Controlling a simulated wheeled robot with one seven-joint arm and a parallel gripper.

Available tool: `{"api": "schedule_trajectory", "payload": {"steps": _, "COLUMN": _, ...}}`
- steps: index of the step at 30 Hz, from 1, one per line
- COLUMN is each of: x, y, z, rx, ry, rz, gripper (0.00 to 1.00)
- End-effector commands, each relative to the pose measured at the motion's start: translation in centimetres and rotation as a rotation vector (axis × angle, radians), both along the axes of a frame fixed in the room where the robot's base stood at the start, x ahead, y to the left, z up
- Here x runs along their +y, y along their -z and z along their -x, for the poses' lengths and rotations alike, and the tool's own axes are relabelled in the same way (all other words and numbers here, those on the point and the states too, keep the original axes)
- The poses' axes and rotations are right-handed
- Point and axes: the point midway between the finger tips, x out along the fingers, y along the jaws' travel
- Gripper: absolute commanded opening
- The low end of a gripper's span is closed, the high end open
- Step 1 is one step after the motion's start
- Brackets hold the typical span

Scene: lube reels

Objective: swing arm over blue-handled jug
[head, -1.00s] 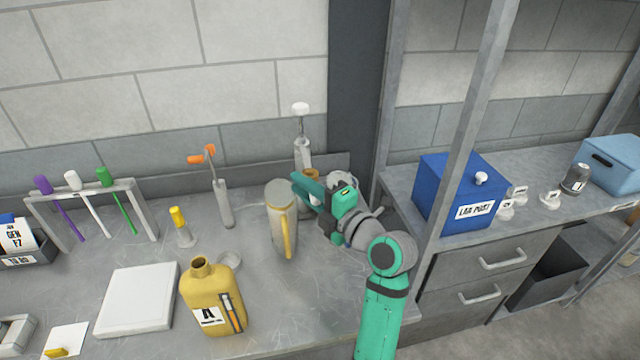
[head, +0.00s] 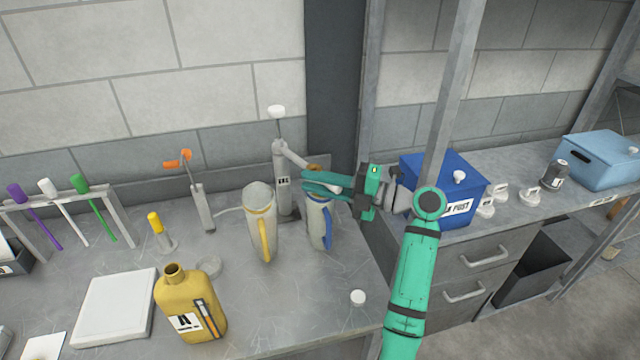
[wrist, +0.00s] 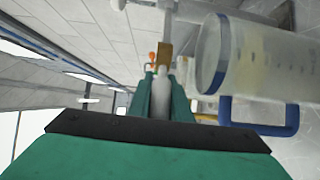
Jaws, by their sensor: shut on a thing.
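The blue-handled jug (head: 318,228) stands upright on the bench, right of the grey reel post (head: 282,180). A grey swing arm (head: 295,156) with a brass-coloured piece reaches from the post toward the jug's top. My gripper (head: 306,182) is shut on this arm, at or just above the jug's rim, hiding part of both. In the wrist view, the fingers (wrist: 162,92) close around the grey rod, with the brass piece (wrist: 165,52) beyond. The jug (wrist: 265,60) is beside the rod there, its blue handle (wrist: 260,128) showing. Whether the arm's end is over the opening is unclear.
A yellow-handled jug (head: 260,225) stands left of the post. An orange-tipped post (head: 202,205) and a yellow bottle (head: 190,305) are farther left. A small white cap (head: 358,297) lies near the bench's right edge. A blue box (head: 440,185) stands behind my forearm.

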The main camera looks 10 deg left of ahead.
Motion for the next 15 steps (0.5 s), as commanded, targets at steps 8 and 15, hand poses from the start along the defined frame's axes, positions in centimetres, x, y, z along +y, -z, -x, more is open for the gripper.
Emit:
{"api": "schedule_trajectory", "payload": {"steps": 8, "x": -0.11, "y": 0.19, "z": 0.05, "rx": 0.001, "ry": -0.016, "rz": 0.001, "gripper": 0.0}}
{"api": "schedule_trajectory", "payload": {"steps": 15, "x": -0.31, "y": 0.22, "z": -0.02, "rx": 0.002, "ry": -0.011, "rz": 0.002, "gripper": 0.23}}
